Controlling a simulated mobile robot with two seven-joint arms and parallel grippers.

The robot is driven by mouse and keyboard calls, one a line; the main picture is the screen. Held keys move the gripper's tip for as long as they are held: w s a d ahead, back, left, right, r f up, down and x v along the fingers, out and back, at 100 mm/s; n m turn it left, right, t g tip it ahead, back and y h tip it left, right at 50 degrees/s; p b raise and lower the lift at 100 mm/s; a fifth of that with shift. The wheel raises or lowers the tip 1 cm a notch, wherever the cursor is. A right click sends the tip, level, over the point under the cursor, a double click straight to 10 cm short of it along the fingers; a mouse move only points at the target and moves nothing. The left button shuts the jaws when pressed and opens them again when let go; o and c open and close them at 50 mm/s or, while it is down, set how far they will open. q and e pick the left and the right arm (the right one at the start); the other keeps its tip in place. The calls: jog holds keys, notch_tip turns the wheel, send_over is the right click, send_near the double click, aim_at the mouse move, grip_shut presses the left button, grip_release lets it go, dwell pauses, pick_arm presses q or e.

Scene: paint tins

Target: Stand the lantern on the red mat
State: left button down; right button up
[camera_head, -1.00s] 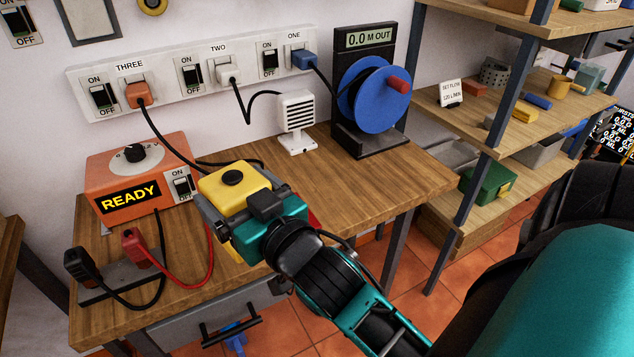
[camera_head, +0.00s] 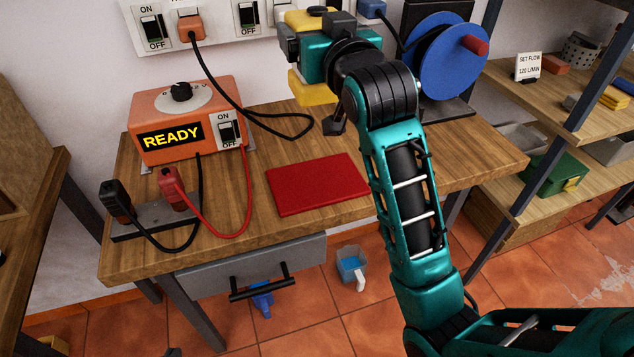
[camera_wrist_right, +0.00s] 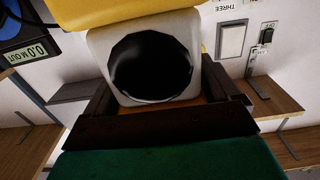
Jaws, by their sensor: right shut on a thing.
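The lantern has a yellow cap (camera_head: 303,20) and a yellow base (camera_head: 312,88). My right gripper (camera_head: 298,50) is shut on its middle and holds it in the air, above and behind the red mat (camera_head: 318,185). The lantern looks roughly upright, and its middle is mostly hidden by my gripper. In the right wrist view the lantern (camera_wrist_right: 106,62) shows a pale body with a round black face between the fingers. The red mat lies flat and bare on the wooden bench. My left gripper is not in view.
An orange box reading READY (camera_head: 188,120) stands left of the mat. Black and red clamps (camera_head: 172,192) with cables rest in front of it. A blue reel (camera_head: 440,60) stands at the back right. A looped black cable (camera_head: 290,136) lies behind the mat.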

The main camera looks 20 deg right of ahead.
notch_tip(320, 180, down, 9)
jog(key=shift+r+b, duration=0.15)
jog(key=shift+b, duration=1)
pick_arm(q)
jog(key=d+f+b, duration=0.1)
jog(key=w+d+f+b, duration=0.1)
jog(key=shift+f+h+b, duration=0.1)
jog(key=shift+h+b, duration=0.2)
jog(key=shift+h, duration=0.1)
pick_arm(e)
notch_tip(320, 180, down, 11)
pick_arm(q)
jog(key=shift+w, duration=0.1)
pick_arm(e)
jog(key=o, duration=1.1)
